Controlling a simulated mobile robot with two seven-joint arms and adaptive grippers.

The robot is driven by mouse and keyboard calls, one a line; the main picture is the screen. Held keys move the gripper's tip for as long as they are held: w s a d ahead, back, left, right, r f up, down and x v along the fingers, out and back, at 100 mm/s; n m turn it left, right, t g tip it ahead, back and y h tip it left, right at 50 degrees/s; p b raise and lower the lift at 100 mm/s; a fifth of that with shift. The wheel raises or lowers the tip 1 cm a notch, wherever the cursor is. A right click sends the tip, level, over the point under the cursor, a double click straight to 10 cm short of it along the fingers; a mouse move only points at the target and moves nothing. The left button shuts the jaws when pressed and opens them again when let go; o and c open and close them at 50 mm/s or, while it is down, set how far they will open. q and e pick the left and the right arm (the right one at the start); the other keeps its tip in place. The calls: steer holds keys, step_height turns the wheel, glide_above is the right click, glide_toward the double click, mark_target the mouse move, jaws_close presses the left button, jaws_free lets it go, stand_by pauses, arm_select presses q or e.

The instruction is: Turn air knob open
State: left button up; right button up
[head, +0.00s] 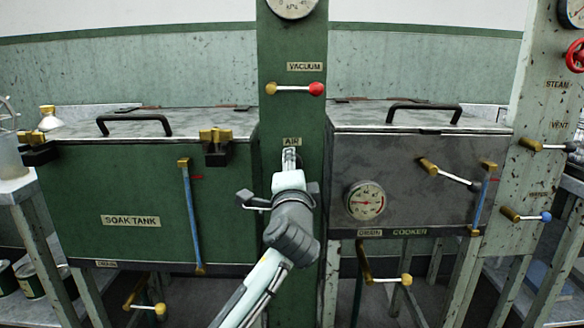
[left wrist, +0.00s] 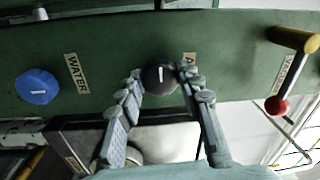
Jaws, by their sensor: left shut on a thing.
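The air knob (left wrist: 161,86) is a round black knob with a short white mark on the green column, beside a partly hidden label starting with A. In the left wrist view the mark runs up and down the picture. My left gripper (left wrist: 162,74) has its two fingers on either side of the knob, shut on it at the fingertips. In the head view my left gripper (head: 290,160) reaches the column just below the AIR label (head: 291,142) and hides the knob. My right gripper is not in view.
A red-tipped vacuum lever (head: 296,89) sits above on the column, under a gauge (head: 292,6). A blue water knob (left wrist: 38,88) is on the same column. The soak tank (head: 130,190) stands left and the cooker (head: 400,170) right, both with protruding handles.

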arm_select(q)
steer(key=o, duration=1.2)
steer(key=shift+c, duration=0.2)
steer(key=shift+s, duration=0.1)
steer(key=s, duration=1.2)
steer(key=shift+f, duration=0.4)
steer(key=shift+w, duration=0.1)
